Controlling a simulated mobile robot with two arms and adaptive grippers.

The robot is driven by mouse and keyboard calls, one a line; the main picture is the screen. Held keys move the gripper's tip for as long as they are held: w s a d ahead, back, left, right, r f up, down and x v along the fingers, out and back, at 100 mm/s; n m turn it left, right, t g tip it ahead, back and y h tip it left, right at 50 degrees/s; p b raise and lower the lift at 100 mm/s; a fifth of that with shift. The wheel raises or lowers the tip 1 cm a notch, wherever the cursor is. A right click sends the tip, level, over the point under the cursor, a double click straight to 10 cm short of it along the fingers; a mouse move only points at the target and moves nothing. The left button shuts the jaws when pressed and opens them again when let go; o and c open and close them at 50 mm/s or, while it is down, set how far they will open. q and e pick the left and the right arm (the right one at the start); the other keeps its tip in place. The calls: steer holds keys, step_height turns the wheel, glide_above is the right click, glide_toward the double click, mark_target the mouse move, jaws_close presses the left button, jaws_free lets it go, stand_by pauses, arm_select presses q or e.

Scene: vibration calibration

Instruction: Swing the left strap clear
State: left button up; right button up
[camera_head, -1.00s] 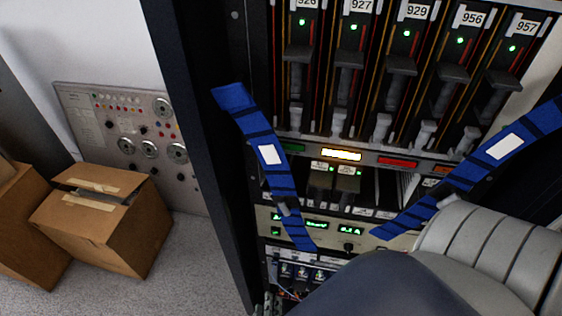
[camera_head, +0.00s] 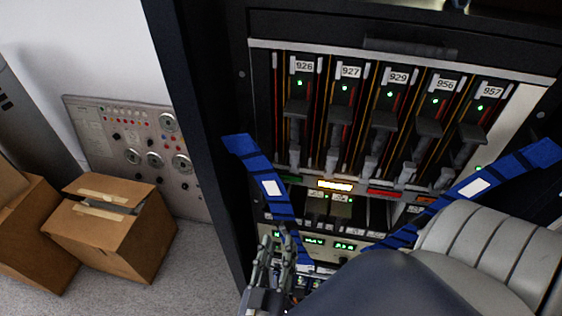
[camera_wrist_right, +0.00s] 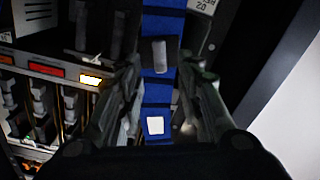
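The left strap (camera_head: 258,168) is blue with dark bands and a white label. It slants across the left front of the rack, from the left post down to the lower panels. The right strap (camera_head: 512,165) slants the other way and is partly hidden by my arm. My right gripper (camera_head: 276,243) is upright at the left strap's lower part and hides some of it. In the right wrist view, its fingers (camera_wrist_right: 161,95) are apart, with the left strap (camera_wrist_right: 158,94) and its grey clip (camera_wrist_right: 160,56) showing between them. I cannot tell if they touch it. My left gripper is not in view.
The rack holds several numbered modules (camera_head: 389,120) with grey levers and green lights. A dark post (camera_head: 190,130) stands left of the strap. Cardboard boxes (camera_head: 110,235) and a control panel (camera_head: 140,150) are further left. Some floor (camera_head: 195,270) is clear.

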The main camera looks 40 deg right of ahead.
mark_target(283, 233)
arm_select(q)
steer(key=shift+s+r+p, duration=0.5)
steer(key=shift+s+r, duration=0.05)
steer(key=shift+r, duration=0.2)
arm_select(e)
steer(key=shift+x, duration=1.55)
jaws_close()
arm_select(q)
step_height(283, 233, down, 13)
steer(key=b, duration=1.3)
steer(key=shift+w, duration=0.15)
arm_select(e)
steer(key=w+a+f+m, duration=0.1)
steer(key=w+a+m, duration=0.3)
steer(key=w+a, duration=0.2)
steer(key=shift+w+f, duration=0.2)
steer(key=shift+w, duration=0.3)
jaws_free()
